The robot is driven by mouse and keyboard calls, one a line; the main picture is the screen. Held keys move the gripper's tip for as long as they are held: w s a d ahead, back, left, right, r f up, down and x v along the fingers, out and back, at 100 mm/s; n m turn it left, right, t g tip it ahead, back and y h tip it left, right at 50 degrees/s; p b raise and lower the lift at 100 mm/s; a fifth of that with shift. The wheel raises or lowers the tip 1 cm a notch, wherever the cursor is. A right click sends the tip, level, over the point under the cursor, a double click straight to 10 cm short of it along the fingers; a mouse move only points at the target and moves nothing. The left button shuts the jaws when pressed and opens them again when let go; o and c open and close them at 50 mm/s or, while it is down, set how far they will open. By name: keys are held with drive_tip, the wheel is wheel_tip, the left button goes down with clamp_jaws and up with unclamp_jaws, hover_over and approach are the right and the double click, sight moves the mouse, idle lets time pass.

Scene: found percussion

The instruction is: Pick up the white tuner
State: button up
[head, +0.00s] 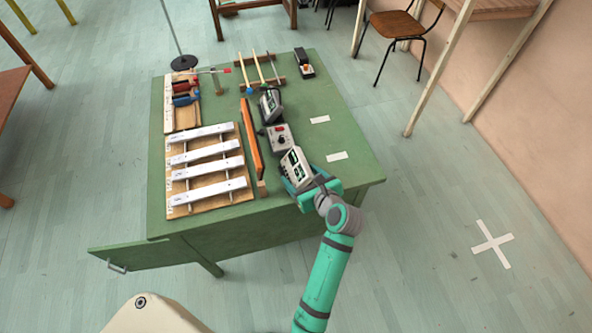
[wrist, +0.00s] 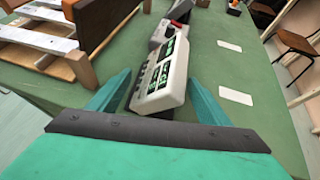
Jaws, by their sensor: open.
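The white tuner (head: 295,167) lies near the front right edge of the green table, its dark display and buttons facing up. It also shows in the wrist view (wrist: 165,75), tilted, between my two teal fingers. My gripper (head: 298,180) is open around the tuner's near end, one finger on each side. In the wrist view my gripper (wrist: 158,92) shows a gap between the right finger and the tuner; the left finger is close to its left side. I cannot tell whether that finger touches it.
A grey box with a red part (head: 280,137) and a dark-faced device (head: 270,104) stand behind the tuner. An orange-brown upright board (head: 252,139) and a white-barred wooden frame (head: 211,202) are to the left. The green table (head: 350,185) is clear on the right, except for white patches.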

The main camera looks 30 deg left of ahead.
sight(297, 171)
drive_tip(key=x, duration=0.4)
drive_tip(key=shift+w, duration=0.15)
drive_tip(key=c, duration=1.3)
drive_tip(key=shift+o, duration=0.2)
